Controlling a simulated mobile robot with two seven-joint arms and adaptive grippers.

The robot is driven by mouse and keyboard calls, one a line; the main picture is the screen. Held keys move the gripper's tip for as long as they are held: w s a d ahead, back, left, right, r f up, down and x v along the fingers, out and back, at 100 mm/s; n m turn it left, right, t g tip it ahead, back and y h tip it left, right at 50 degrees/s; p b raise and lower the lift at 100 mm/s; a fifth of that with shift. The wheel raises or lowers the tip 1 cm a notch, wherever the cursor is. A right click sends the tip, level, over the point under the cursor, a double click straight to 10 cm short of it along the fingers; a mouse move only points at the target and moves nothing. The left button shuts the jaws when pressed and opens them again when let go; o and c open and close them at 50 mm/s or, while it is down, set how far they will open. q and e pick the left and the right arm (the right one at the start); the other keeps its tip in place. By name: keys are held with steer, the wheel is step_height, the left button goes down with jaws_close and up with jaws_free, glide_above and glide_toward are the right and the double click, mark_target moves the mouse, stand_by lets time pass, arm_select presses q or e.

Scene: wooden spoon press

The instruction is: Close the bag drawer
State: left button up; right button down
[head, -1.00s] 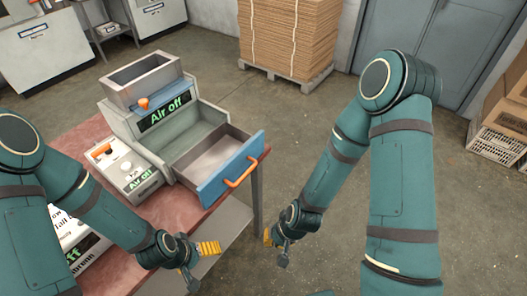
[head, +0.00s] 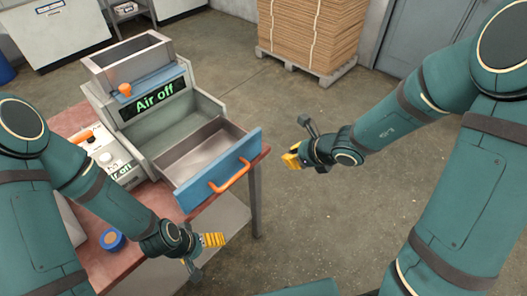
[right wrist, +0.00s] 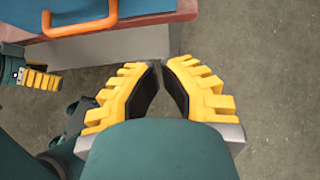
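The bag drawer (head: 207,160) is pulled out from the grey machine (head: 150,105). It has a blue front (head: 190,193) and an orange handle (head: 234,178), and its tray looks empty. The handle also shows at the top of the right wrist view (right wrist: 80,27). My right gripper (head: 291,158) is right of the drawer front, apart from it. In the right wrist view its yellow fingers stand apart with a narrow empty gap. My left gripper (head: 213,240) is below the drawer front and apart from the handle; its finger gap cannot be made out.
The machine stands on a red table (head: 125,270). A small control box (head: 108,158) and a blue round item (head: 112,240) lie near my left arm. A pallet of cardboard (head: 313,35) stands behind. The floor right of the drawer is clear.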

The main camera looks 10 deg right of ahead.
steer(key=b, duration=0.3)
glide_toward(257, 150)
steer(key=shift+m, duration=0.3)
steer(key=shift+x, duration=3.25)
steer(key=shift+s, duration=0.1)
